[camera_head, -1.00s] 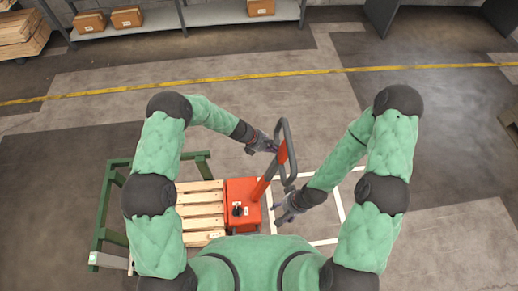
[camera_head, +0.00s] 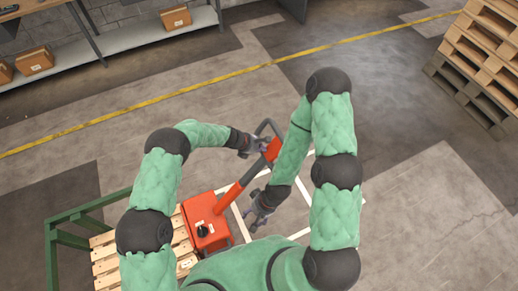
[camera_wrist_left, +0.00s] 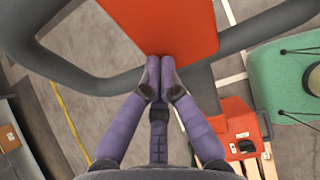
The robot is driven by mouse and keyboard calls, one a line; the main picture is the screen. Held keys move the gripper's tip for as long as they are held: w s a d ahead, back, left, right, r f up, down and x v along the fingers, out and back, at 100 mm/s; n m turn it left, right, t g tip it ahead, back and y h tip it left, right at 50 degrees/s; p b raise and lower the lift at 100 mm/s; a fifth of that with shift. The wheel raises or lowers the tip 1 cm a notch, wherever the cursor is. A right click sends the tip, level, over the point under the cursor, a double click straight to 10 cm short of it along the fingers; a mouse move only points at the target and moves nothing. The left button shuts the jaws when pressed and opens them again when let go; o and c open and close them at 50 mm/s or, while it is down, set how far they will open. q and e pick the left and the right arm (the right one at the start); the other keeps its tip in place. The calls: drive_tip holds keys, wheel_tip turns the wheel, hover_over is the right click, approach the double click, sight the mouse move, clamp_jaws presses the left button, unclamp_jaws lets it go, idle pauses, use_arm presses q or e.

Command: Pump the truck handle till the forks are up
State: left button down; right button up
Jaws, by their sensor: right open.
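The orange truck body (camera_head: 196,211) stands at lower left, against a wooden pallet (camera_head: 105,265); its forks are hidden. My left gripper (camera_head: 255,147) is at the handle's left side. In the left wrist view, its purple fingers (camera_wrist_left: 160,72) are closed together, overlapping the dark handle bar (camera_wrist_left: 90,82) and the edge of the orange handle plate (camera_wrist_left: 165,25). No part of the bar shows between them. My right gripper (camera_head: 258,211) is open and empty, right of the shaft.
A green frame (camera_head: 65,225) stands around the pallet at lower left. White lines mark the floor by the truck. Stacked pallets (camera_head: 485,50) stand at upper right, and a shelf with boxes (camera_head: 175,16) is at the back. The floor at right is clear.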

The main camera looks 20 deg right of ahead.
idle(0.4)
use_arm(q)
drive_tip(key=v, duration=1.2)
